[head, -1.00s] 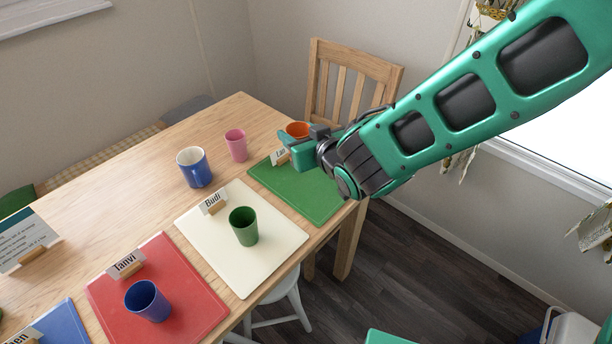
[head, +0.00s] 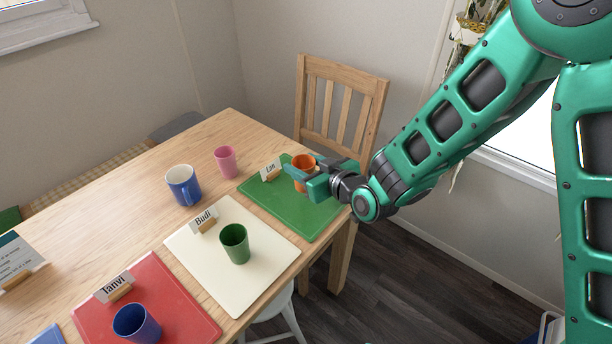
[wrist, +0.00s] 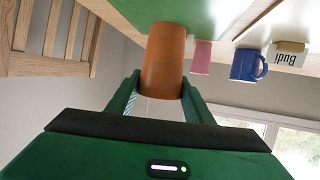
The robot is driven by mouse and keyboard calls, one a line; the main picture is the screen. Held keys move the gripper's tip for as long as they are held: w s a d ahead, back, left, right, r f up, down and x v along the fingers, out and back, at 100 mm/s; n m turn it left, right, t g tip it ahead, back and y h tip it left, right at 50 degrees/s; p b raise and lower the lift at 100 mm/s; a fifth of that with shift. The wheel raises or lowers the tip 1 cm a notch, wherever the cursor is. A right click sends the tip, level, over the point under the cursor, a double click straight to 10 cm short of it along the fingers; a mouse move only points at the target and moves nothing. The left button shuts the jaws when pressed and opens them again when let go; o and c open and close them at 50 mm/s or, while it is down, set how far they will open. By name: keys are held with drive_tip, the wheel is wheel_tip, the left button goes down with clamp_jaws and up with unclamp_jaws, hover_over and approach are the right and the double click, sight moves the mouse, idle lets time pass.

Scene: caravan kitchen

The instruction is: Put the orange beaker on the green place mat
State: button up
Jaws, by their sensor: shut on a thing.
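The orange beaker (head: 304,161) is upright at the far part of the green place mat (head: 290,211). My gripper (head: 314,181) is shut on it from the right side, and its fingers hide part of the beaker. In the wrist view the beaker (wrist: 164,62) sits between the two fingers (wrist: 160,98), with its far end against the green mat (wrist: 190,12) in the picture. I cannot tell for sure whether its base touches the mat. The name card "Lan" (head: 270,169) stands at the mat's far left edge, left of the beaker.
A pink beaker (head: 226,162) and a blue mug (head: 184,186) stand left of the green mat. A green beaker (head: 235,244) is on the white mat (head: 204,262), a blue beaker (head: 136,324) on the red mat (head: 172,285). The near part of the green mat is clear. A wooden chair (head: 341,100) stands behind.

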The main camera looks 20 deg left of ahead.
drive_tip(key=shift+w+d+f, duration=0.25)
drive_tip(key=shift+w+f, duration=0.05)
drive_tip(key=shift+f, duration=1.9)
drive_tip(key=shift+f, duration=0.1)
drive_tip(key=o, duration=1)
